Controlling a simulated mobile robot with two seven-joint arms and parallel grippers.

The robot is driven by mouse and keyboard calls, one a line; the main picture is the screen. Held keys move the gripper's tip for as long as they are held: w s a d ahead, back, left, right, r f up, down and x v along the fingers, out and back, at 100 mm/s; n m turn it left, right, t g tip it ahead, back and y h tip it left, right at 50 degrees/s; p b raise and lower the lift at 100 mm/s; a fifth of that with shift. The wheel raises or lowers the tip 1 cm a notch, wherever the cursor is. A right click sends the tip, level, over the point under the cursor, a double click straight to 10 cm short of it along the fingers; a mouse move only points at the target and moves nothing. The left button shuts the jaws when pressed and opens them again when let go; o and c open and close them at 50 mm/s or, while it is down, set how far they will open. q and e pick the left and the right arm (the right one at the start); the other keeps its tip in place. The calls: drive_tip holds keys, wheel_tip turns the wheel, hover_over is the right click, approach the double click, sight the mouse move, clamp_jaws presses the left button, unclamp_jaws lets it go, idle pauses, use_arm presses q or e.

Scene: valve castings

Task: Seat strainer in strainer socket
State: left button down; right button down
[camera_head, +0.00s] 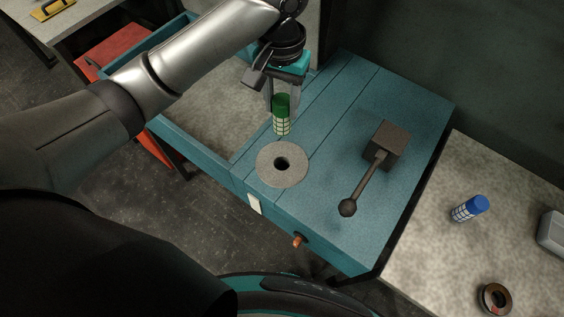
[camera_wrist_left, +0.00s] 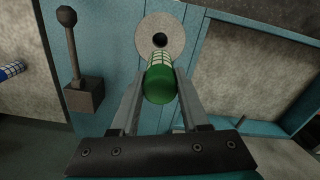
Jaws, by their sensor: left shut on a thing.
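A strainer (camera_head: 281,118) with a green cap and a pale mesh body is in my left gripper (camera_head: 282,103), which is shut on it. The strainer is upright or nearly so, above the blue bench. The strainer socket (camera_head: 262,166), a round grey disc with a dark central hole, lies just in front of it in the head view. In the left wrist view the strainer (camera_wrist_left: 160,82) is between the fingers (camera_wrist_left: 158,95), its mesh end toward the socket (camera_wrist_left: 180,32) and apart from the hole in the picture. My right gripper is not in view.
A lever (camera_head: 362,180) on a dark block (camera_head: 388,146) stands right of the socket. A blue-capped strainer (camera_head: 469,208), a dark ring (camera_head: 496,299) and a grey box (camera_head: 552,232) are on the right-hand table. An open bin with blue walls (camera_head: 190,149) is left of the socket.

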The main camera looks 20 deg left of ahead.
sight(282, 129)
use_arm(q)
wheel_tip(282, 129, down, 20)
drive_tip(key=b, duration=0.2)
drive_tip(key=shift+b, duration=0.4)
drive_tip(key=shift+f, duration=0.1)
drive_tip(key=shift+c, duration=2)
unclamp_jaws()
wheel_tip(282, 129, up, 12)
drive_tip(key=shift+r+p, duration=0.2)
drive_tip(key=shift+p, duration=0.75)
